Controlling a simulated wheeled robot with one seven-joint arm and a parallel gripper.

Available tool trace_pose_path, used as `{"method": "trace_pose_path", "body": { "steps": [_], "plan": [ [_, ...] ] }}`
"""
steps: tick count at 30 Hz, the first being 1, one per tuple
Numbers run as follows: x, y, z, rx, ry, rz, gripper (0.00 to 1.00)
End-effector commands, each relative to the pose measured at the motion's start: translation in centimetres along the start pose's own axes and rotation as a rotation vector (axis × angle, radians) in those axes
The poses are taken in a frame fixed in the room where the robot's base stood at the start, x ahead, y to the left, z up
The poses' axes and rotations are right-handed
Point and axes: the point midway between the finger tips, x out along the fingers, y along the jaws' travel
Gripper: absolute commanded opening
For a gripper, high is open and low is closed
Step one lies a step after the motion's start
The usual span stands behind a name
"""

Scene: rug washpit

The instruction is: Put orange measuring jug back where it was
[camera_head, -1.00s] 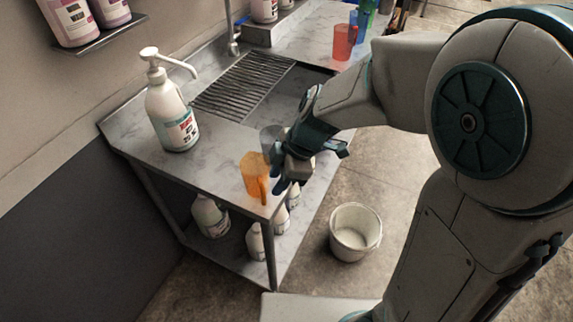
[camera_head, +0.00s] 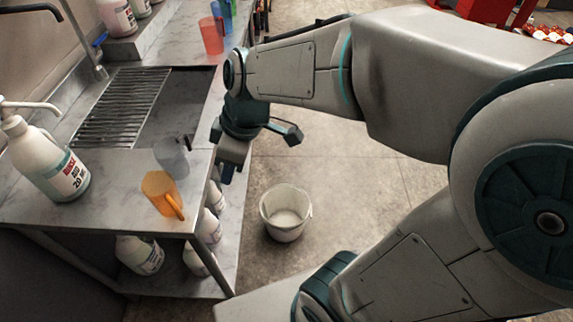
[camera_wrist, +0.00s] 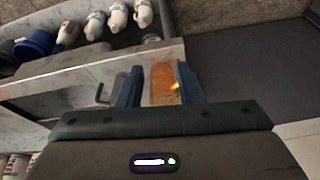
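The orange measuring jug (camera_head: 158,190) stands upright near the front right corner of the grey counter, handle toward the front edge. A translucent grey jug (camera_head: 172,156) stands just behind it. My gripper (camera_head: 228,172) is right of the orange jug, past the counter edge, with a gap between them in the head view. In the wrist view the orange jug (camera_wrist: 163,84) appears between the two blue fingers of my gripper (camera_wrist: 158,88). The fingers are spread and the gripper looks open; no contact with the jug is clear.
A large pump bottle (camera_head: 48,160) stands left on the counter. A drain grate (camera_head: 122,105) lies behind. Red (camera_head: 211,36) and blue jugs stand at the far end. White bottles (camera_head: 140,253) fill the lower shelf. A white bucket (camera_head: 285,212) stands on the otherwise clear nearby floor.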

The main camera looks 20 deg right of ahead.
Motion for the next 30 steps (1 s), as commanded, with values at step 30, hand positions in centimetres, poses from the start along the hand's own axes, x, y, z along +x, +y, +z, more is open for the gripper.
{"method": "trace_pose_path", "body": {
  "steps": [30],
  "plan": [
    [-4.4, -0.5, 10.4, 1.004, 0.005, 0.345, 0.33]
  ]
}}
